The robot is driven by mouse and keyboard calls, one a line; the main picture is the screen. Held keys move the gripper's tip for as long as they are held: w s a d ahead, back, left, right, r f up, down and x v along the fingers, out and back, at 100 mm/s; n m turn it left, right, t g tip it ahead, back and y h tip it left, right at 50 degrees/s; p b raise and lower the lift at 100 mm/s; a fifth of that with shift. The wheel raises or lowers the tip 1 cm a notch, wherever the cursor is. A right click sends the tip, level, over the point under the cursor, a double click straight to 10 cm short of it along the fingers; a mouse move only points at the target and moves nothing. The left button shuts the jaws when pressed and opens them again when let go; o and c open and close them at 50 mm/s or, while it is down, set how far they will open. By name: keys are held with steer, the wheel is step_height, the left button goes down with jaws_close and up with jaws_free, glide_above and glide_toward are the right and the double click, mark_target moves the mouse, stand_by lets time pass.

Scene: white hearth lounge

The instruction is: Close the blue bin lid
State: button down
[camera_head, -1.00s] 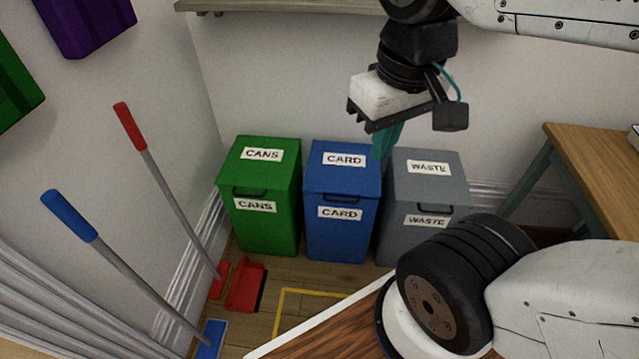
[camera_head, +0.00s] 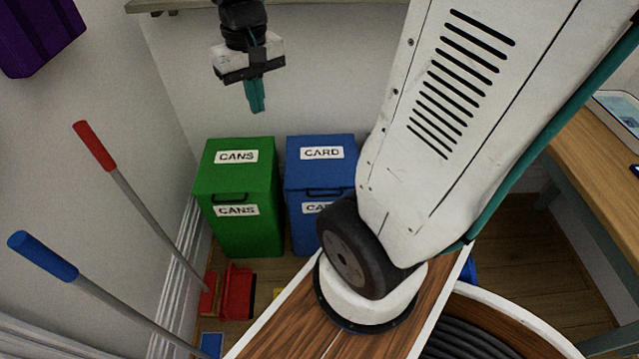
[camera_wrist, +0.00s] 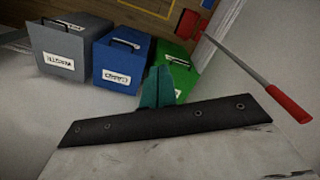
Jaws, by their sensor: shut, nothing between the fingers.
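The blue bin (camera_head: 309,190), labelled CARD, stands on the floor between the green and grey bins. Its lid (camera_head: 322,154) lies flat on top, down on the body, with a dark handle at the front. My arm hides its right and lower part in the head view. The blue bin also shows in the wrist view (camera_wrist: 122,62). My gripper (camera_head: 257,108) has teal fingers, shut and empty. It hangs above and behind the green bin, to the upper left of the blue bin and apart from both. The fingers also show in the wrist view (camera_wrist: 157,88).
The green CANS bin (camera_head: 237,190) stands left of the blue one. The grey WASTE bin (camera_wrist: 70,50) is behind my arm in the head view. Red- and blue-handled poles (camera_head: 95,146) lean at the left. A wooden desk (camera_head: 590,150) is at the right.

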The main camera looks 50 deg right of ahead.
steer(key=w+d+f+m+g, duration=0.15)
steer(key=w+d+f, duration=0.35)
steer(key=d+f, duration=0.5)
steer(key=m+y, duration=0.2)
steer(key=m, duration=0.3)
glide_above(326, 188)
steer(key=w+d+f+x, duration=0.1)
steer(key=d+x, duration=0.1)
steer(key=x, duration=0.9)
steer(key=w+d+x, duration=0.2)
steer(key=x, duration=2.4)
steer(key=shift+w+d, duration=0.15)
steer(key=shift+d, duration=0.05)
steer(key=shift+f, duration=0.1)
steer(key=shift+x, duration=1.05)
steer(key=shift+w+d+r, duration=0.1)
steer(key=shift+d+r, duration=0.05)
steer(key=shift+r, duration=0.25)
steer(key=v, duration=1.3)
steer(key=shift+r, duration=0.45)
